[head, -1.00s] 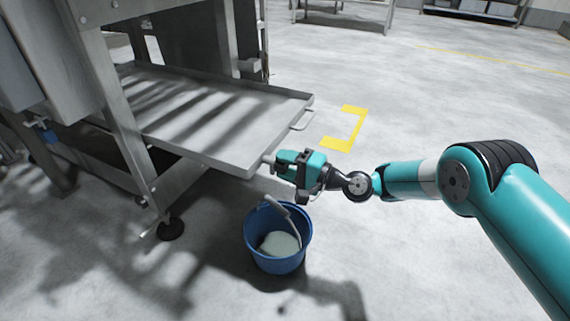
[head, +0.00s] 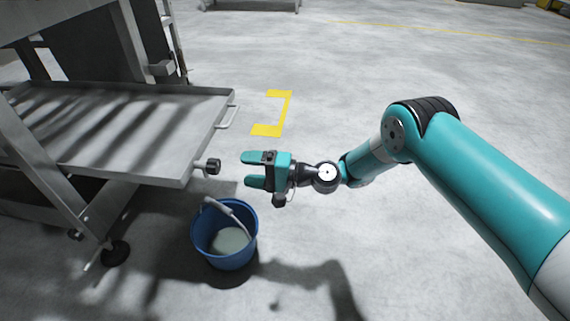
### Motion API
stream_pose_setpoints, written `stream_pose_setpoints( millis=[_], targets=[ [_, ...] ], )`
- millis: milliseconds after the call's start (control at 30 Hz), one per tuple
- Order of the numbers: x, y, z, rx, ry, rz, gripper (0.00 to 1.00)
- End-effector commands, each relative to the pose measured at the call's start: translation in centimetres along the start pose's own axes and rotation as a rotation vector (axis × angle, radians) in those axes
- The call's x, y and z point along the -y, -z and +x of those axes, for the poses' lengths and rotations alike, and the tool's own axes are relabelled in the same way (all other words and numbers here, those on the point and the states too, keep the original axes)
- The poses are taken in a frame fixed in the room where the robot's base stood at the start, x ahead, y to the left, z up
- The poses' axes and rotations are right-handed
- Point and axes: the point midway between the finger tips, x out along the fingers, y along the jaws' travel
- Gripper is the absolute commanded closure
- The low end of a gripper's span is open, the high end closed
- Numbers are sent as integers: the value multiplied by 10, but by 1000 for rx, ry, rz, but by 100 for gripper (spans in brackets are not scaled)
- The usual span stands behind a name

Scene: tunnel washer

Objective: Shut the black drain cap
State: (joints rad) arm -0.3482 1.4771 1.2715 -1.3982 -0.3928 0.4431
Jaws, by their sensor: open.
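The black drain cap (head: 213,166) is a ribbed knob on a short pipe stub at the right front corner of the metal tray (head: 150,170). My gripper (head: 249,170) is open and empty just right of the cap. Its two teal fingers point left toward the cap, with a clear gap between them and it. Whether the cap is fully seated cannot be told from this view.
A handle (head: 229,118) sticks out from the tray's right side. A yellow floor mark (head: 285,112) lies behind my gripper. The floor to the right is open.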

Motion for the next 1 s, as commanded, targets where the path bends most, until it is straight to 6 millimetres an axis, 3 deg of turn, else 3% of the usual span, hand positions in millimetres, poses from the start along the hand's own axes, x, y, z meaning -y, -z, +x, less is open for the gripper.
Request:
stream_pose_setpoints(
  millis=[100, 733, 1000],
  targets=[
    [5, 1, -34, -6, -1, 6, 31],
    [8, -1, -59, -1, -1, 2, 31],
    [3, 1, -82, -1, 0, 0, 31]
  ],
)
